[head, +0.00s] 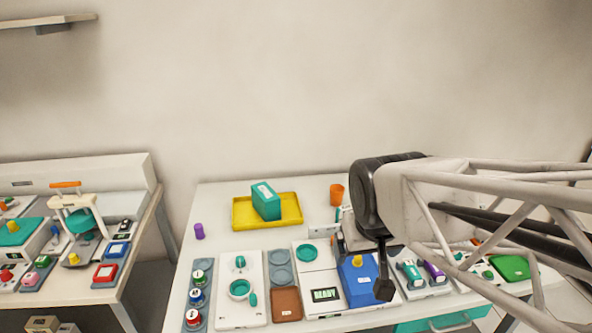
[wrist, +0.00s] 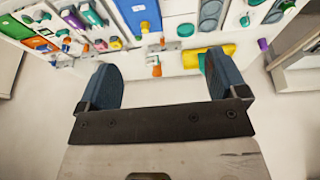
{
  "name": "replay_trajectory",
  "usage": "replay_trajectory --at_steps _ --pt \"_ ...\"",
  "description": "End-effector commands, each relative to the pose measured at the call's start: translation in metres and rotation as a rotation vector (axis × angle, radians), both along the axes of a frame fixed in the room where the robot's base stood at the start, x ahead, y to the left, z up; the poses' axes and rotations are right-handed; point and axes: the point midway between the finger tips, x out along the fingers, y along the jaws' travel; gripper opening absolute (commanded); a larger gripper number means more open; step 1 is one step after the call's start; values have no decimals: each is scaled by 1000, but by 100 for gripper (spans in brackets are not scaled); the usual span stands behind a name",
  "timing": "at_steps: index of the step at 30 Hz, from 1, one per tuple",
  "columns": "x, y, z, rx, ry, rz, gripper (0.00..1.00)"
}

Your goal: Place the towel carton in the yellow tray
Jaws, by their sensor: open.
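A teal carton with a pale label on top, which I take for the towel carton (head: 265,201), stands inside the yellow tray (head: 241,219), near its middle and slightly turned. In the wrist view the yellow tray (wrist: 229,49) shows beyond the right finger, with the teal carton (wrist: 203,63) partly hidden by that finger. My gripper (wrist: 160,65) is open with nothing between its fingers. In the head view it is over the right part of the table, apart from the carton and tray.
A purple cylinder (head: 199,231) stands left of the tray and an orange cup (head: 337,194) right of it. Devices, a brown tray (head: 287,304) and a blue box (head: 361,283) fill the table's front. A second table with devices stands at left.

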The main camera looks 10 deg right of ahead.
Motion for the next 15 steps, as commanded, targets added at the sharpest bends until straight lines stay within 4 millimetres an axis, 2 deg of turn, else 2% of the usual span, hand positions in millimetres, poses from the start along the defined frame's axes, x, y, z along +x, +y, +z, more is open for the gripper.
replay_trajectory --at_steps 3,6,10,15 --pt "-31 2 3 18 48 -6 91" --pt "-49 3 4 29 78 -6 91" --pt "-61 5 4 37 101 -7 91" --pt "-64 5 4 40 107 -7 91"
